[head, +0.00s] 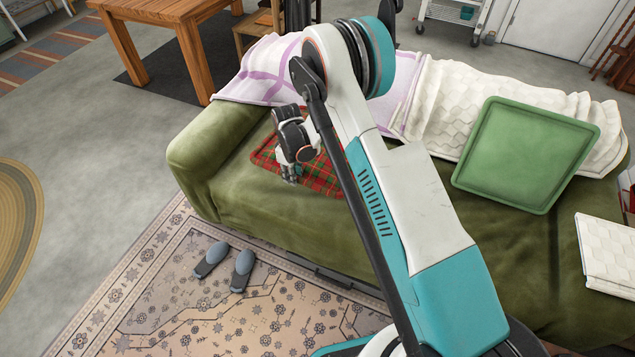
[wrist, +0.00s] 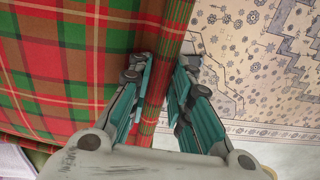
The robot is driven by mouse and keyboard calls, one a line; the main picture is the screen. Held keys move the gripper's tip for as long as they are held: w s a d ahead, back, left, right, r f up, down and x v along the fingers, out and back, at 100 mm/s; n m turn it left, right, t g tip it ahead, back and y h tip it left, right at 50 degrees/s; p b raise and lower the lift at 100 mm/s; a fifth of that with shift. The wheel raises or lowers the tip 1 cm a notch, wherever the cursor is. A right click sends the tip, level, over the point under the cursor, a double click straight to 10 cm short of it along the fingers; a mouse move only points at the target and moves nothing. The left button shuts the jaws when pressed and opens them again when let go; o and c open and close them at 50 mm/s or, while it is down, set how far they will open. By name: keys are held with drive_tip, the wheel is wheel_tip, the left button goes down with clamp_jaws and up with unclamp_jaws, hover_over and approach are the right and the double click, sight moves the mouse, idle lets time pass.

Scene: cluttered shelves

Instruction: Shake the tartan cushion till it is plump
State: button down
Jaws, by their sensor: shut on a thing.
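The red and green tartan cushion (head: 324,179) is over the seat of the green sofa in the head view, partly hidden behind my arm. In the wrist view the tartan cushion (wrist: 75,60) fills the left side, with its edge running down between my fingers. My gripper (wrist: 163,95) is shut on that edge, one finger on each side of the cloth. In the head view my gripper (head: 290,172) is at the cushion's near left part. I cannot tell whether the cushion touches the seat.
The green sofa (head: 215,165) bears a green tray-like square (head: 525,155) and a quilted white cover (head: 450,95) at the right. Grey slippers (head: 242,270) lie on the patterned rug (head: 200,320) in front. A wooden table (head: 160,12) stands behind.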

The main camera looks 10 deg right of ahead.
drive_tip(key=shift+r+p, duration=0.8)
drive_tip(key=shift+r, duration=1.7)
wheel_tip(320, 180, up, 7)
drive_tip(key=p, duration=0.2)
drive_tip(key=shift+p, duration=0.3)
wheel_tip(320, 180, up, 7)
drive_tip(key=p, duration=0.2)
drive_tip(key=shift+p, duration=0.4)
idle(0.3)
